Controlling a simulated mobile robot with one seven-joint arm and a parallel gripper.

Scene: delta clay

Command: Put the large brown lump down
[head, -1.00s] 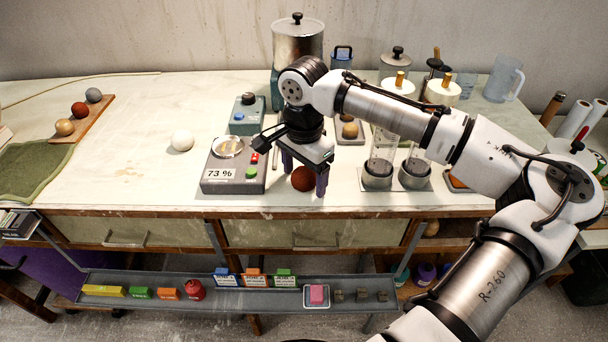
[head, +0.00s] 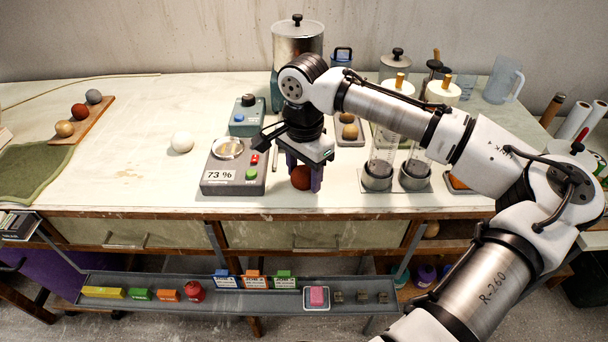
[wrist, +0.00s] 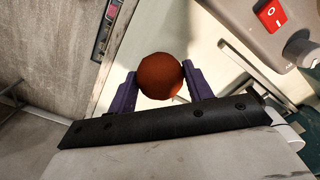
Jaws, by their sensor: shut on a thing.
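The large brown lump (head: 300,177) is a round, reddish-brown ball near the front edge of the table (head: 130,170). My gripper (head: 303,180) points down with its purple fingers on either side of the lump and is shut on it. The wrist view shows the lump (wrist: 160,76) held between the two finger ends. The lump is at or just above the table top; I cannot tell whether it touches. Its upper part is hidden by my gripper in the head view.
A grey meter (head: 233,165) reading 73 % stands just left of my gripper. Clear cylinders (head: 382,160) in dark bases stand to the right. A white ball (head: 182,141) lies further left. A shelf (head: 220,300) with small blocks runs below the front edge. The table's left middle is clear.

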